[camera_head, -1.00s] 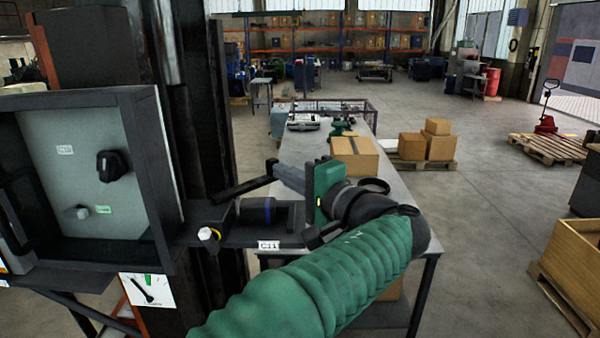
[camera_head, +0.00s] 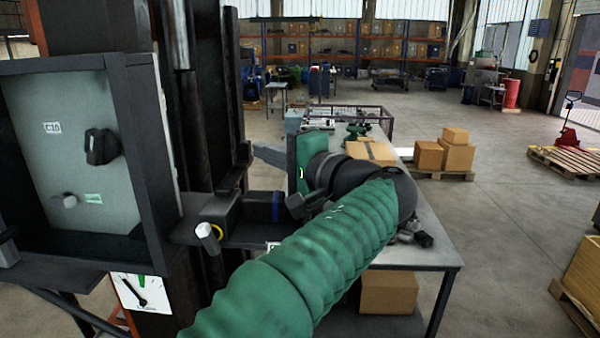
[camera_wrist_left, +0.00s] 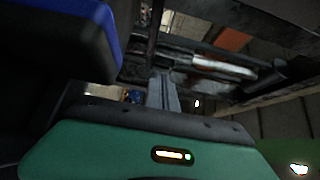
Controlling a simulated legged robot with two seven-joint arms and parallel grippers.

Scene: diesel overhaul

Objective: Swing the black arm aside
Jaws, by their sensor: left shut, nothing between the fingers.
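The black arm (camera_head: 236,172) shows as a short dark bar in the head view, beside the dark column and above the blue-banded black block. Its far part is hard to tell from the column. My left gripper (camera_head: 262,153) has a green body and grey fingers. The fingers are shut and empty, pointing left with their tips close to the black arm; I cannot tell whether they touch it. In the left wrist view the shut grey fingers (camera_wrist_left: 163,92) stick out past the green body. My right gripper is not in view.
The black block (camera_head: 240,212) with a blue band and a white-ended handle (camera_head: 208,238) stand just below my left gripper. An open grey box (camera_head: 75,150) is at left. A workbench (camera_head: 440,245) lies behind my arm. Cardboard boxes (camera_head: 445,150) stand farther right, with open floor around.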

